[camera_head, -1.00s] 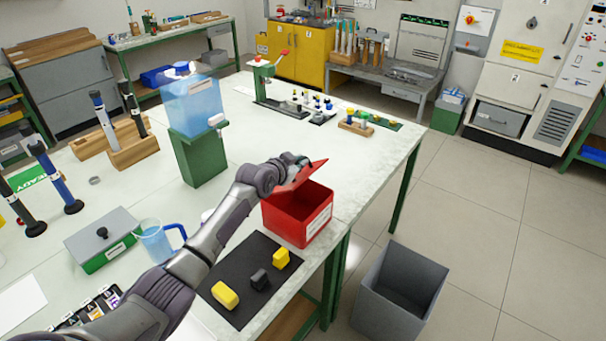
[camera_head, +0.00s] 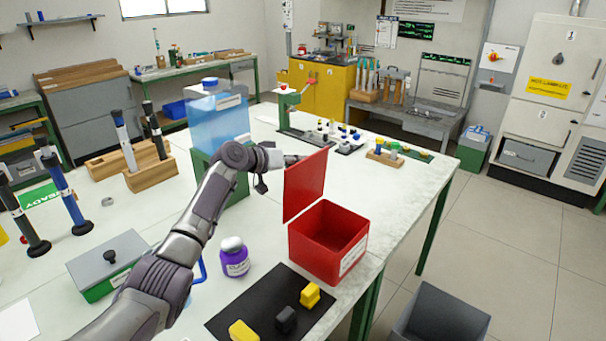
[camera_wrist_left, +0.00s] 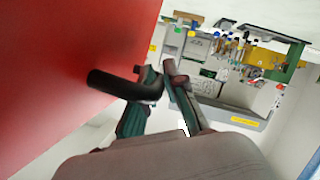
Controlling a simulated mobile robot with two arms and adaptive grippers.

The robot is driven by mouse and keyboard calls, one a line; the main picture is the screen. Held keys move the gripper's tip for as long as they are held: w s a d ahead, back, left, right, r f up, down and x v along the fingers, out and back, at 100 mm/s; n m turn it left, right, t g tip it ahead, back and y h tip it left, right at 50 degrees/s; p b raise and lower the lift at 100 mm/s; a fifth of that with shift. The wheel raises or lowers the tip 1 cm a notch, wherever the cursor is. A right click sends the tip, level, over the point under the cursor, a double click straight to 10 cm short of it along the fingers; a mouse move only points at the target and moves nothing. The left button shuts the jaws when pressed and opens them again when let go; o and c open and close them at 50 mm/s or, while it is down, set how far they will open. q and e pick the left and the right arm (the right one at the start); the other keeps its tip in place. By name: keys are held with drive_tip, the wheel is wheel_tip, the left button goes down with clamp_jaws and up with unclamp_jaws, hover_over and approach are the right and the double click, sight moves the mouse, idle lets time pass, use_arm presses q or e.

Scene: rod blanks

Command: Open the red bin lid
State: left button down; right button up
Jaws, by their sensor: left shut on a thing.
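The red bin (camera_head: 328,240) stands on the bench near its front right edge, and its inside shows empty. Its red lid (camera_head: 305,185) stands about upright along the bin's left side. My left gripper (camera_head: 290,160) is at the far upper part of the lid, its fingertips partly hidden behind it. In the left wrist view, a black bent handle (camera_wrist_left: 112,84) sticks out from the red lid (camera_wrist_left: 70,60), and my left gripper (camera_wrist_left: 160,85) is shut on that handle. My right gripper is in neither view.
A blue clear tank (camera_head: 218,118) stands close behind my left arm. A purple bottle (camera_head: 235,260) and a black mat (camera_head: 265,315) with yellow and dark blocks lie left of and before the bin. A grey open bin (camera_head: 440,315) stands on the floor.

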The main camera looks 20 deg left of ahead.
use_arm(q)
drive_tip(key=shift+w+a+f+n+b, duration=0.15)
drive_tip(key=shift+a+n+b, duration=0.05)
drive_tip(key=shift+a+b, duration=0.15)
drive_tip(key=shift+w+a+f+n+b, duration=0.15)
drive_tip(key=shift+a+n+b, duration=0.1)
drive_tip(key=shift+a, duration=0.1)
drive_tip(key=shift+h, duration=0.3)
drive_tip(key=c, duration=1.5)
unclamp_jaws()
drive_tip(key=v, duration=1.2)
drive_tip(key=shift+r, duration=0.1)
